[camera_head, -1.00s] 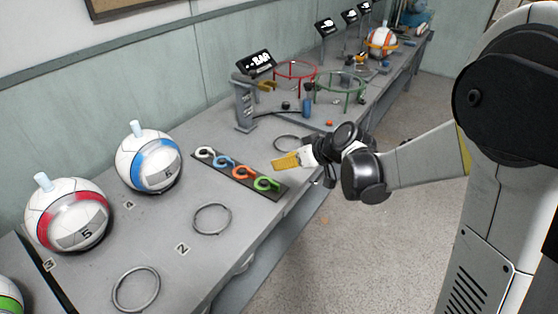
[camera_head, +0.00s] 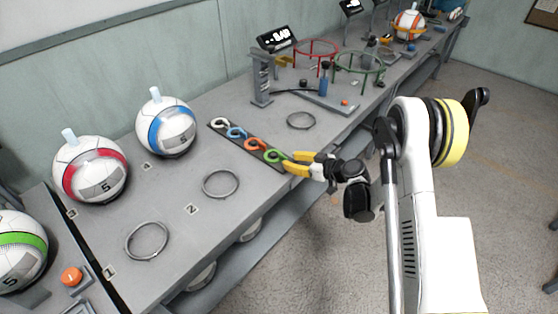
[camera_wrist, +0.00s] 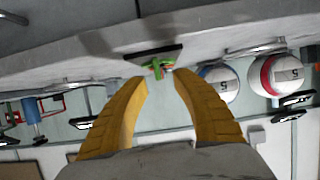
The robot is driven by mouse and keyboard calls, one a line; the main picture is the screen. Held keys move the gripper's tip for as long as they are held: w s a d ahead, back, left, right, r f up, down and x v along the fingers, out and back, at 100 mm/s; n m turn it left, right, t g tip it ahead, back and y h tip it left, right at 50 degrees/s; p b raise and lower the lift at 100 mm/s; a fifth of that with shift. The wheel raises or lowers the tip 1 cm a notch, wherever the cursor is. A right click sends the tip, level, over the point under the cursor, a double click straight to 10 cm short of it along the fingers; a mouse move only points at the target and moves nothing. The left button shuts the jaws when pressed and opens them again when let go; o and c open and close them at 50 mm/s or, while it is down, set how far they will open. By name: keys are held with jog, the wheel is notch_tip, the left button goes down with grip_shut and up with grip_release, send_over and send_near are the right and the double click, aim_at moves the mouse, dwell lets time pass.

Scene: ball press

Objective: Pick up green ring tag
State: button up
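The green ring tag (camera_head: 275,156) lies at the near right end of a dark strip (camera_head: 217,124) on the grey table, in a row with white (camera_head: 220,123), blue (camera_head: 237,132) and orange (camera_head: 255,144) tags. My gripper (camera_head: 291,161) is just right of the green tag, with its yellow fingers spread and pointing at it. In the wrist view the green tag (camera_wrist: 157,66) shows just beyond the gap between the open fingertips (camera_wrist: 160,78). I cannot tell whether a finger touches it. Nothing is held.
White balls with blue (camera_head: 166,124) and red (camera_head: 90,169) bands stand at left on the table. Empty metal rings (camera_head: 220,184) lie nearer the front edge. A grey post, a red hoop (camera_head: 316,49) and a green hoop (camera_head: 360,66) stand farther back.

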aim_at(282, 161)
jog(key=b+x, duration=0.3)
jog(key=x, duration=0.3)
jog(key=shift+w+d, duration=0.1)
jog(key=shift+d, duration=0.05)
jog(key=shift+r, duration=0.1)
grip_shut()
